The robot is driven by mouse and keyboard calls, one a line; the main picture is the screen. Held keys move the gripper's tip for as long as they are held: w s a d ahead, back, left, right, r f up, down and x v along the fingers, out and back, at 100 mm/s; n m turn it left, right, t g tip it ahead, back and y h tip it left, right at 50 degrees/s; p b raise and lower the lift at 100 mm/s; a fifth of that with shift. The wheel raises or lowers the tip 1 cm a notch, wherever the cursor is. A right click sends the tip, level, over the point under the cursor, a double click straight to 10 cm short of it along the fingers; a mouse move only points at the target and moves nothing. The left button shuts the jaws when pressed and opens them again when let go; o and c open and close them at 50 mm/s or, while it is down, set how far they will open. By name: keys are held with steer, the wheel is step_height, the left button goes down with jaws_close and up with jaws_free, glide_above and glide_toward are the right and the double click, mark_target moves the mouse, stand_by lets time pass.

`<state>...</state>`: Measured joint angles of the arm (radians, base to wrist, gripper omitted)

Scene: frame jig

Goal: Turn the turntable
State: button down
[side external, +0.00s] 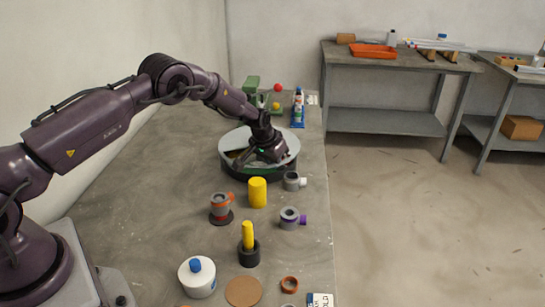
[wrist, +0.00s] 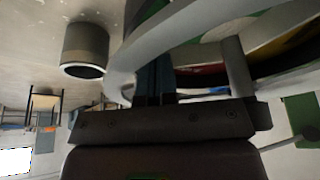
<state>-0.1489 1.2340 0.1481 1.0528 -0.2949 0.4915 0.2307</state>
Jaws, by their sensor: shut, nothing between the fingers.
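The turntable (side external: 231,141) is a round, pale grey disc on a dark base, standing on the bench in the side view. My gripper (side external: 262,158) is low over the disc and hides much of its middle. In the wrist view the turntable shows as a pale curved rim (wrist: 122,68) with coloured areas beyond it. My gripper (wrist: 155,75) is shut, with its dark fingers together and nothing between them. The fingers are beside the pale rim and a grey upright post (wrist: 237,66); I cannot tell whether they touch either.
A yellow cylinder (side external: 257,193) and a grey fitting with a white end (side external: 293,181) stand close in front of the turntable. A blue-labelled tube (side external: 298,108) and a green object (side external: 251,86) are behind it. The bench's left side is clear.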

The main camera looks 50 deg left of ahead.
steer(key=shift+w, duration=0.1)
steer(key=shift+w+n, duration=0.5)
steer(key=shift+w, duration=0.15)
steer(key=a+v, duration=0.1)
steer(key=v, duration=0.9)
steer(key=s+d+r+m, duration=0.1)
steer(key=s+d+r, duration=0.3)
steer(key=s+r, duration=0.3)
steer(key=s+d+r+m, duration=0.1)
steer(key=s+d+r, duration=0.4)
steer(key=s, duration=1.2)
steer(key=s+d+r+m+t, duration=0.1)
steer(key=s+d+r, duration=0.3)
steer(key=s+r, duration=0.6)
steer(key=shift+s+d+r+h, duration=0.2)
steer(key=shift+s+r+h, duration=0.2)
steer(key=shift+s, duration=1)
